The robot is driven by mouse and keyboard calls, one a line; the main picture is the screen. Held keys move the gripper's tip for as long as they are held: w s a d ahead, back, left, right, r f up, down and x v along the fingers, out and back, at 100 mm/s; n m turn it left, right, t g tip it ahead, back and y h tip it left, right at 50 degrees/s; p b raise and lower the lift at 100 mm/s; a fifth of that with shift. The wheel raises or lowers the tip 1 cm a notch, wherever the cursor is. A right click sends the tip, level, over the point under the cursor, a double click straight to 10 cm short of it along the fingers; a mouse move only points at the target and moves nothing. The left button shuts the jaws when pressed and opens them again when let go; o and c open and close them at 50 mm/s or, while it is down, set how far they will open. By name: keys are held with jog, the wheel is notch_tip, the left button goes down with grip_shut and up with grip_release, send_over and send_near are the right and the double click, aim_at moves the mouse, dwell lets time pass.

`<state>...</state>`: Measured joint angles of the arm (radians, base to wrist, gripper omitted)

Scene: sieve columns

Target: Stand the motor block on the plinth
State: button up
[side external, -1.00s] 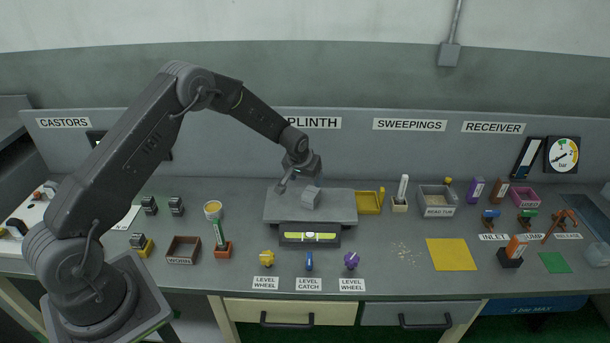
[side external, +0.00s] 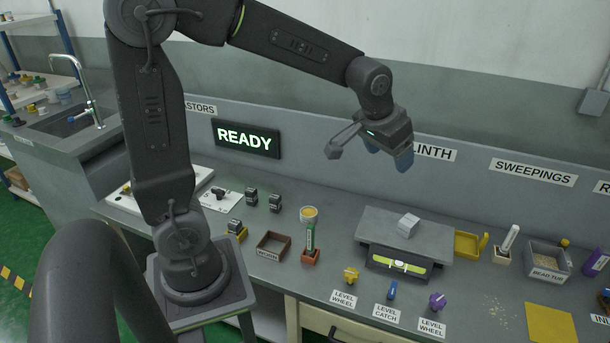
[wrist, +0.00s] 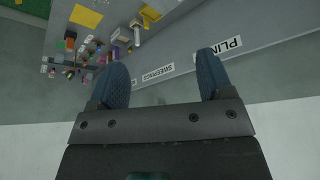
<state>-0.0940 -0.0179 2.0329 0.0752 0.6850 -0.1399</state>
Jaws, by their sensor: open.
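A small light-grey block (side external: 407,225), which looks like the motor block, sits on top of the grey plinth (side external: 380,228). Neither the block nor the plinth's top can be made out in the wrist view.
A green-yellow level (side external: 398,265) lies on the plinth's front. The yellow level wheel (side external: 351,276), blue level catch (side external: 392,290) and purple level wheel (side external: 437,301) stand before it. A yellow tray (side external: 468,244) is at right. A screen (side external: 246,138) reads READY.

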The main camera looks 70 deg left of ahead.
jog(key=s+d+r+m, duration=0.1)
jog(key=s+d, duration=0.1)
jog(key=s, duration=0.7)
jog(key=s+d+r+m+h, duration=0.1)
jog(key=s+d, duration=0.1)
jog(key=s, duration=0.8)
jog(key=shift+s+d+t, duration=0.25)
jog(key=shift+d+t, duration=0.05)
jog(key=shift+r, duration=0.1)
